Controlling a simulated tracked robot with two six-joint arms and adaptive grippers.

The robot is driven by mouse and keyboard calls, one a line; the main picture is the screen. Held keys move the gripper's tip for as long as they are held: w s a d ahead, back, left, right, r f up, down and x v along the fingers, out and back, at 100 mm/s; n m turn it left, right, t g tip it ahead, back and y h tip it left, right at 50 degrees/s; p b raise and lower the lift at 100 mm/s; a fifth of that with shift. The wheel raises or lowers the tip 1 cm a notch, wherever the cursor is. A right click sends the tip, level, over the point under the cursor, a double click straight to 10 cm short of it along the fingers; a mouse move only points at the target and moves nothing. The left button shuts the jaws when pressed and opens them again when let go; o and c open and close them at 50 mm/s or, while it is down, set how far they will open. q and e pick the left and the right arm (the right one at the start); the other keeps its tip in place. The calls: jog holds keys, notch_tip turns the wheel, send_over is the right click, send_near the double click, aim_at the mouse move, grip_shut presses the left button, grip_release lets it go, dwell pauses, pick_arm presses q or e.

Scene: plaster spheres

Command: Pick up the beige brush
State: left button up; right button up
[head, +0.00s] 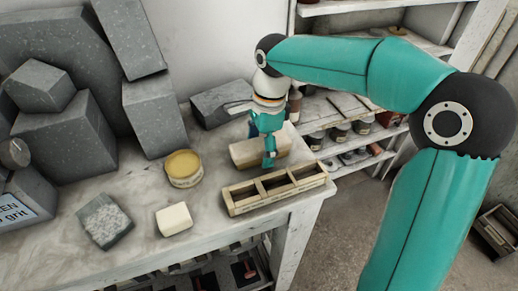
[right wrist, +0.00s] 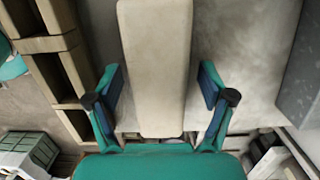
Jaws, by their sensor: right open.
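The beige brush (head: 243,153) is a long, plain block lying on the worktop behind the wooden tray; no bristles show. My right gripper (head: 264,148) is over it, pointing down, and covers part of it in the head view. In the right wrist view, the brush (right wrist: 155,45) runs lengthwise between the two spread fingers of my right gripper (right wrist: 159,78). A gap shows on each side of it, and the fingers do not appear to touch it. How far down the fingers reach is hard to tell. My left gripper is not in view.
A wooden tray with compartments (head: 228,199) stands close in front of the brush. A dark grey block (head: 218,103) is behind it. A round yellow-topped tin (head: 184,167), a cream block (head: 174,219) and a grey stone (head: 104,220) are to the left. Shelves with jars stand beyond the worktop's right edge.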

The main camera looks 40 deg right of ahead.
aim_at(261, 143)
jog(key=c, duration=1.3)
jog(key=shift+r, duration=0.1)
jog(key=shift+c, duration=0.2)
notch_tip(261, 143, up, 20)
jog(key=p, duration=0.3)
jog(key=o, duration=0.6)
jog(key=c, duration=0.4)
